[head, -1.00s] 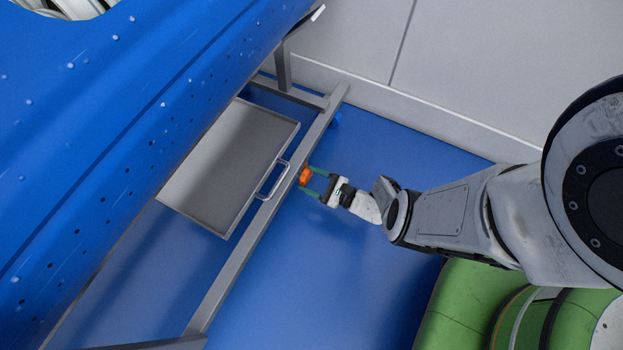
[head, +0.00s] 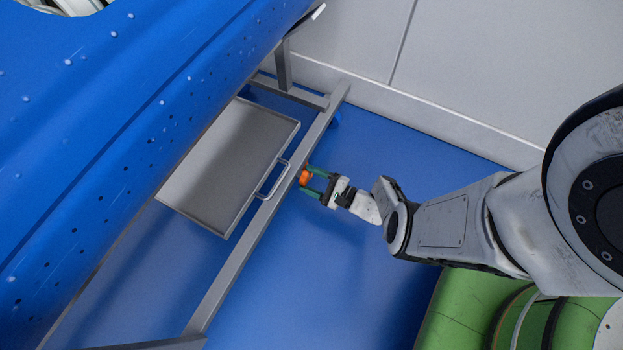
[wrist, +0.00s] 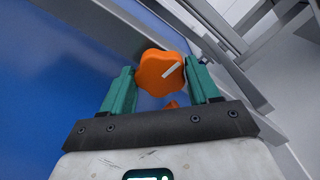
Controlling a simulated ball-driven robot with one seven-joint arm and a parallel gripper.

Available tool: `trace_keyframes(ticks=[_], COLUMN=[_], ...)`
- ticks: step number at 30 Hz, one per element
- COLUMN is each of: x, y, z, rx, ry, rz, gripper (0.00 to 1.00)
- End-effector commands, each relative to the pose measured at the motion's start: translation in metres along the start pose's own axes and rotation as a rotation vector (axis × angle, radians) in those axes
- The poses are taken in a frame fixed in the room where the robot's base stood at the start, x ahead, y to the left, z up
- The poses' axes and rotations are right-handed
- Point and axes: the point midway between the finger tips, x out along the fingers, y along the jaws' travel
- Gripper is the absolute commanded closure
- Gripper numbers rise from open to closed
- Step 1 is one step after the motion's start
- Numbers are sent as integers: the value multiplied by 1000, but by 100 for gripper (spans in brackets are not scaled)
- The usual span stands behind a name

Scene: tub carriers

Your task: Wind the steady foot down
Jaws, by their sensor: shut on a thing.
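An orange lobed knob (head: 304,177) with a white mark on its face sits at the grey lower rail of the carrier frame. It also shows in the wrist view (wrist: 162,73), between the green fingers. My gripper (head: 309,181) is shut on the knob, with one finger on each side; in the wrist view the gripper (wrist: 160,85) holds it at the fingertips. A small orange part (wrist: 171,104) shows below the knob in the wrist view. The foot's lower end cannot be made out.
A grey frame rail (head: 240,235) runs diagonally beside the knob. A grey tray (head: 230,165) with a wire handle (head: 273,180) lies just left of it. The large blue tub (head: 110,130) overhangs on the left. Blue floor (head: 300,290) is open below my arm; a pale wall (head: 460,70) stands behind.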

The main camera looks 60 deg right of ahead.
Motion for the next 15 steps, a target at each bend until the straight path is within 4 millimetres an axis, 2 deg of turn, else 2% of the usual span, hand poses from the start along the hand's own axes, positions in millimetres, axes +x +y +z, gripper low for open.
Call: trace_keyframes(ticks=[6,7,14,15], x=[-1,-1,-1,0], y=[1,1,1,0], z=[0,0,0,0], rx=[3,3,2,2], ry=[3,2,1,1], rz=[1,1,0,0], gripper=[70,36,15,14])
